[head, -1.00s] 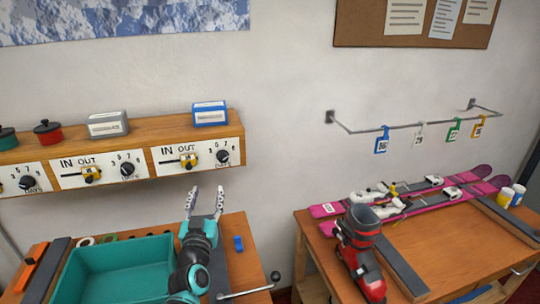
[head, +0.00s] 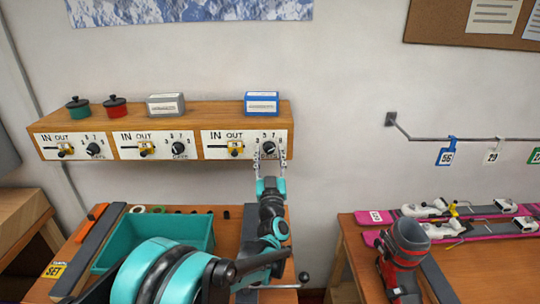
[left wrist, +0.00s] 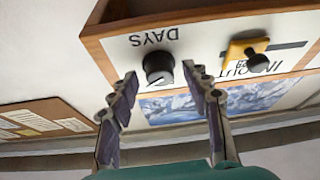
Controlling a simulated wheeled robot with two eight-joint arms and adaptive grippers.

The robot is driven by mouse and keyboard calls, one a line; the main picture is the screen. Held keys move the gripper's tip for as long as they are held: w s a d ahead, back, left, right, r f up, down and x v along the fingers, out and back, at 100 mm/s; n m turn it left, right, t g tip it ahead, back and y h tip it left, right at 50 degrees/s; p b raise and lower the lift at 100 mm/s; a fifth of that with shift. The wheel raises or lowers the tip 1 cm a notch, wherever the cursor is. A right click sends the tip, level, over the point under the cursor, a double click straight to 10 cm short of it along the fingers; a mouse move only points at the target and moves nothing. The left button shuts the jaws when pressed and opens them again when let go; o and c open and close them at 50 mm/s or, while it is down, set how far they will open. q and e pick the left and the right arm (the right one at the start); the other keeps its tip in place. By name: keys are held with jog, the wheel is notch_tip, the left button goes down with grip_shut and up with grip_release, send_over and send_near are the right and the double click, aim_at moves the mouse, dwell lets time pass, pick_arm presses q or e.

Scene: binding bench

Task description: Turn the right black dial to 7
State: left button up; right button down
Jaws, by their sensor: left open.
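The right black dial (head: 268,147) is on the right-hand white panel (head: 218,152) of the wooden shelf box, beside a yellow IN/OUT slider (head: 236,148). In the left wrist view, upside down, the dial (left wrist: 158,67) shows near the word DAYS. My left gripper (head: 270,152) is open in front of the panel, one finger on each side of the dial. In the left wrist view its fingertips (left wrist: 160,78) are spread wider than the dial, with gaps at both sides. The number the dial points to cannot be read. My right gripper is out of view.
Two more panels with a middle dial (head: 178,147) and a left dial (head: 93,148) are on the box. A blue box (head: 262,102) stands on top above the right panel. A teal bin (head: 188,225) is on the bench below; pink skis (head: 372,238) lie at right.

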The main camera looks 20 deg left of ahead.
pick_arm(q)
jog(key=shift+w+r, duration=0.1)
grip_shut()
jog(key=shift+n, duration=0.4)
jog(key=n+g+y, duration=0.1)
jog(key=n+y, duration=0.1)
jog(key=n, duration=0.1)
jog(key=shift+d+n, duration=0.1)
jog(key=shift+n, duration=0.2)
jog(key=shift+n+g+y+p, duration=0.3)
jog(key=shift+n+g+y, duration=0.3)
jog(key=shift+n, duration=1.05)
jog(key=shift+n+g+y+p, duration=0.3)
jog(key=shift+n+g+y, duration=0.25)
jog(key=shift+n, duration=1.1)
